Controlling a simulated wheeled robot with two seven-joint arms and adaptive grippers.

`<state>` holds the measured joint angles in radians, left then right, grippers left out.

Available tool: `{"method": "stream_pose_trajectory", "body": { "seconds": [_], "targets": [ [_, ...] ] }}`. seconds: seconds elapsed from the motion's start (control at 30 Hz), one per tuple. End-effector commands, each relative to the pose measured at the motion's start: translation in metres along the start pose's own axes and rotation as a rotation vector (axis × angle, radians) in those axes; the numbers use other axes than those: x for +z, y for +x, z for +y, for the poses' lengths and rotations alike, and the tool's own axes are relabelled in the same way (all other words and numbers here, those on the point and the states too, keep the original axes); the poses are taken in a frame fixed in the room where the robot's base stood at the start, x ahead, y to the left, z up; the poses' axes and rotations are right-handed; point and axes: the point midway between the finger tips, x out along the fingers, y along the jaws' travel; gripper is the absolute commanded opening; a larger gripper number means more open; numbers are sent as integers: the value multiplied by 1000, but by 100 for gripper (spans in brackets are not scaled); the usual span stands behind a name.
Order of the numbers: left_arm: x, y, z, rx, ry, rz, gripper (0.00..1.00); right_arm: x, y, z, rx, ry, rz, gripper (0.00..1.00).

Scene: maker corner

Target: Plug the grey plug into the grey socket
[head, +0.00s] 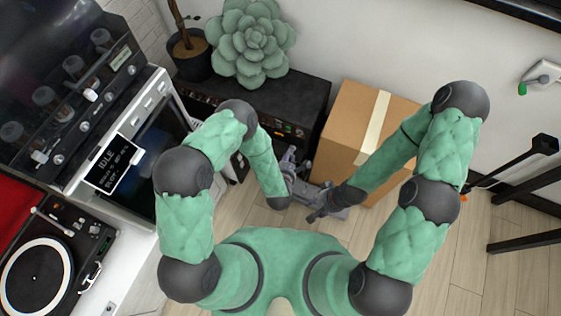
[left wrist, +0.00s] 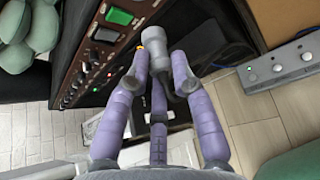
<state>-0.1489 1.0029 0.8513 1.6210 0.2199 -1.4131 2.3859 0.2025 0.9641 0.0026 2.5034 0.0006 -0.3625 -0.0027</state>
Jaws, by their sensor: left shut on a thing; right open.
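My left gripper (head: 288,160) is shut on the grey plug, held in the air in front of the dark amplifier. In the left wrist view, its purple fingers (left wrist: 155,68) close around the grey plug (left wrist: 146,46), whose wider end points away from the palm. A grey socket block (left wrist: 280,66) with several round sockets lies to the right of the plug and apart from it. In the head view this socket block (head: 334,197) is partly hidden by my right gripper. My right gripper (head: 315,214) is open, low over the block's near side; whether it touches is unclear.
A cardboard box (head: 345,135) stands behind the block. The dark amplifier (head: 285,95), with knobs and a lit green switch (left wrist: 119,16), stands behind the left gripper. A turntable (head: 40,270) and a machine are at left.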

Motion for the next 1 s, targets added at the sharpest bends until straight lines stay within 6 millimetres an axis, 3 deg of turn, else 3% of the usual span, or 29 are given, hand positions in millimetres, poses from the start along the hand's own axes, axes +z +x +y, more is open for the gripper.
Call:
{"method": "stream_pose_trajectory", "body": {
  "seconds": [0.47,1.0],
  "targets": [
    [3,3,0,3,0,-4,0,0,0,0,0,0,1,42],
    [23,39,-1,3,0,-5,0,-1,8,3,0,0,1,42]
  ]
}}
